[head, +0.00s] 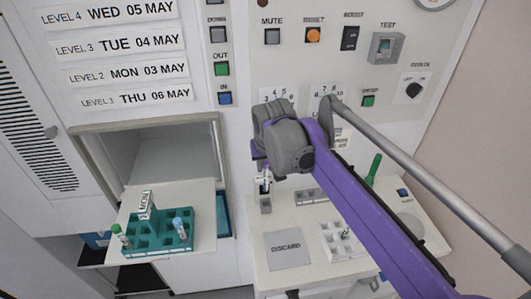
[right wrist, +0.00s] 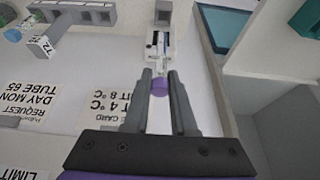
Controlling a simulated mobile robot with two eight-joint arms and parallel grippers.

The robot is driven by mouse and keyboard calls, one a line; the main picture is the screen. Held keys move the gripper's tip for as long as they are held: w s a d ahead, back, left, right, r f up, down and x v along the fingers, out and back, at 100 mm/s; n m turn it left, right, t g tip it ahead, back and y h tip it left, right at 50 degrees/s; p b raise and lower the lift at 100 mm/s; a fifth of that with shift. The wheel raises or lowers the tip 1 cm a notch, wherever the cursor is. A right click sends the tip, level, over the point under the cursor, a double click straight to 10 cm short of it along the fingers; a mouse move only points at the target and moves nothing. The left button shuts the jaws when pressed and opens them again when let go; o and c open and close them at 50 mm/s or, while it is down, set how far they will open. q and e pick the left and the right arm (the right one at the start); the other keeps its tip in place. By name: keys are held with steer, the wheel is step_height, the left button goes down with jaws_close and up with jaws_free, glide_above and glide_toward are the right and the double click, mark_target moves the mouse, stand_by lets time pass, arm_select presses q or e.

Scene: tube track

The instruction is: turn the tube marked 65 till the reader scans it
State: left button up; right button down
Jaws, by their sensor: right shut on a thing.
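A tube with a purple cap (right wrist: 160,87) is between the fingertips of my right gripper (right wrist: 161,80), which is shut on the cap. The pale tube body with a printed label (right wrist: 160,50) extends beyond the fingers towards a small grey stand; its number cannot be read. In the head view my right gripper (head: 264,178) is over the small grey stand (head: 266,205) on the counter, and the wrist hides most of the tube. I cannot tell whether the tube is seated in the stand. A request card (right wrist: 40,85) reads day MON, tube 65. My left gripper is not in view.
A teal rack (head: 160,240) with several tubes and a MON tag (head: 145,202) stands on a pulled-out shelf at left. On the counter are a DISCARD pad (head: 288,250), a white rack (head: 340,243) and a grey block (head: 312,197). The control panel (head: 300,60) rises behind.

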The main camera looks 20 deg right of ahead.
mark_target(266, 182)
steer(key=shift+w+f+b, duration=0.1)
steer(key=shift+f+b, duration=0.3)
steer(key=shift+f, duration=0.45)
steer(key=shift+f+b, duration=1)
steer(key=shift+f, duration=0.55)
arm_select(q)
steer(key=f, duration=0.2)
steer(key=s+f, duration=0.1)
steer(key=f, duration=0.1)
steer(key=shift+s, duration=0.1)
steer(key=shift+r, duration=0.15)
arm_select(e)
steer(key=shift+f, duration=0.35)
steer(key=shift+f, duration=0.25)
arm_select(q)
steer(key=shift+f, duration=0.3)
arm_select(e)
steer(key=shift+f, duration=0.35)
arm_select(q)
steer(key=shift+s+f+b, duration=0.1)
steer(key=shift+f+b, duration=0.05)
steer(key=shift+b, duration=0.15)
arm_select(e)
steer(key=shift+f, duration=0.25)
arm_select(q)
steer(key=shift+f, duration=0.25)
arm_select(e)
steer(key=shift+f, duration=0.45)
